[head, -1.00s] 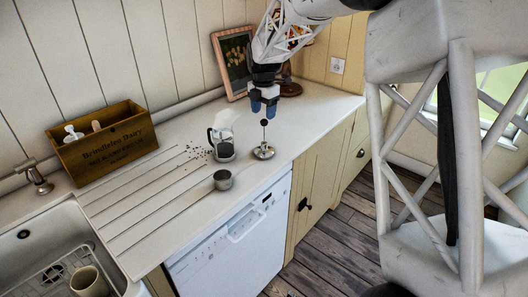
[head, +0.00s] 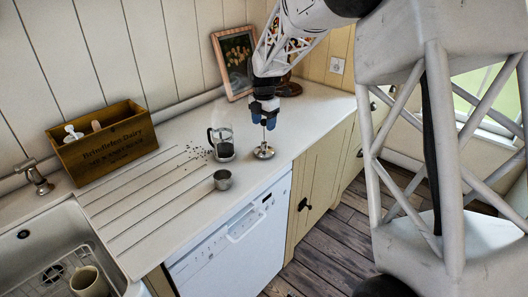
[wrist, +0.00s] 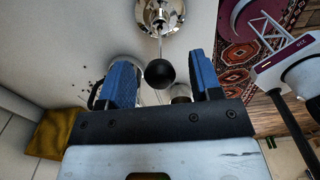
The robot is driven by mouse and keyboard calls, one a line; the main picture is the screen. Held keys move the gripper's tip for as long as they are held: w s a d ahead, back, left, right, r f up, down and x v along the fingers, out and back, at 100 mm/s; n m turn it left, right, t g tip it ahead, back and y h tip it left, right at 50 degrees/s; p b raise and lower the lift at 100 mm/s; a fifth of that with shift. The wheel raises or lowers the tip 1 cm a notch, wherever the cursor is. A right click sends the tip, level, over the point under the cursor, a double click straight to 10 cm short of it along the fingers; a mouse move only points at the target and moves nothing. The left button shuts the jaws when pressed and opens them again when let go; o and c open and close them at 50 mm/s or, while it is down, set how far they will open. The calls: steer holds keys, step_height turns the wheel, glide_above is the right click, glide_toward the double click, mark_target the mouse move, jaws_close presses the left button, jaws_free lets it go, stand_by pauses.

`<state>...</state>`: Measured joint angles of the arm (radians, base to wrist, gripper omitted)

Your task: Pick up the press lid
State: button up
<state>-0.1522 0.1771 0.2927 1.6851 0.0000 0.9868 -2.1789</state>
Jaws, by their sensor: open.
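The press lid (head: 264,153) stands on the white counter, a shiny metal disc with a thin upright rod. In the wrist view its disc (wrist: 160,14) is at the top, and its black ball knob (wrist: 160,73) shows near the opening between the fingers. My gripper (head: 264,122) is above the lid, with its blue fingers open around or close to the top of the rod. In the wrist view the two blue fingers of my gripper (wrist: 163,85) are wide apart with nothing clamped. The knob is hidden by the fingers in the head view.
The glass press jug (head: 222,150) stands just left of the lid, with dark beans scattered beside it. A small metal cup (head: 222,180) is nearer the front edge. A wooden box (head: 103,145) and the sink (head: 45,250) are at left. A picture frame (head: 233,60) leans behind.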

mark_target(264, 148)
steer(key=shift+f, duration=1.6)
jaws_close()
